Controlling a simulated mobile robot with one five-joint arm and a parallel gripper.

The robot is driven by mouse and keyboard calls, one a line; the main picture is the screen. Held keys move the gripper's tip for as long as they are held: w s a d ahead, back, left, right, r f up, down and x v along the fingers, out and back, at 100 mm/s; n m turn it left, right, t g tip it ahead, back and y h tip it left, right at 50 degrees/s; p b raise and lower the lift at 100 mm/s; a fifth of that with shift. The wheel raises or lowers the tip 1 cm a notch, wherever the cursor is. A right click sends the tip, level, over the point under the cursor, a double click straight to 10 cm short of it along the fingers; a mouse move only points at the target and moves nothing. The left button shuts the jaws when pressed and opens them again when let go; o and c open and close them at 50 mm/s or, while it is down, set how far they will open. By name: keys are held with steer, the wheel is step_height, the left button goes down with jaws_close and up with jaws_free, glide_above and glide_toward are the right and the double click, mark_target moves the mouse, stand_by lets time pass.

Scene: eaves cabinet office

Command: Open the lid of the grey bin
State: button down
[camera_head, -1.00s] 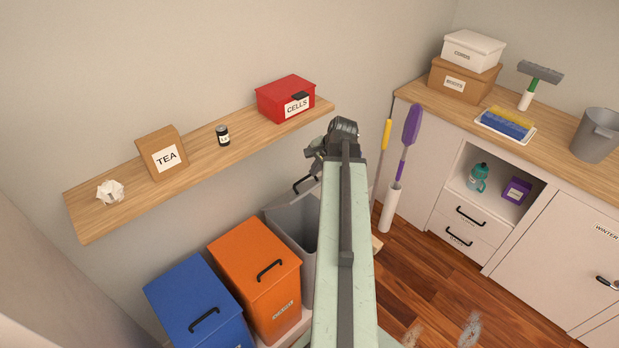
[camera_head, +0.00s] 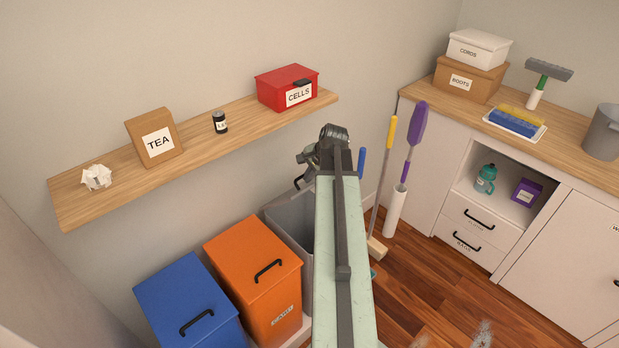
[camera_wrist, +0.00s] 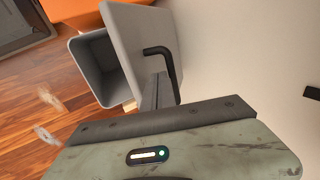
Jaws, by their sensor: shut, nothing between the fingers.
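The grey bin (camera_head: 287,228) stands right of the orange bin, partly hidden behind my arm in the head view. Its open mouth and inside show in the wrist view (camera_wrist: 98,65). The grey lid (camera_wrist: 138,40) is raised, standing up from the bin's rim with its black handle (camera_wrist: 166,58) on the outer face. In the head view the lid is mostly hidden by my arm, and a dark handle (camera_head: 299,183) shows beside my gripper (camera_head: 309,160). My gripper is shut and empty, its fingers (camera_wrist: 158,90) close to the lid's handle; contact is unclear.
An orange bin (camera_head: 253,275) and a blue bin (camera_head: 190,305) stand to the left, lids closed. A wall shelf (camera_head: 195,150) holds several items above the bins. A broom (camera_head: 382,190) and a purple duster (camera_head: 413,140) stand right of my arm.

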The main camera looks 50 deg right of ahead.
steer(key=w+r+p, duration=0.3)
steer(key=w, duration=0.2)
steer(key=shift+w+d+r, duration=0.15)
steer(key=shift+w+d, duration=0.05)
steer(key=shift+w, duration=0.15)
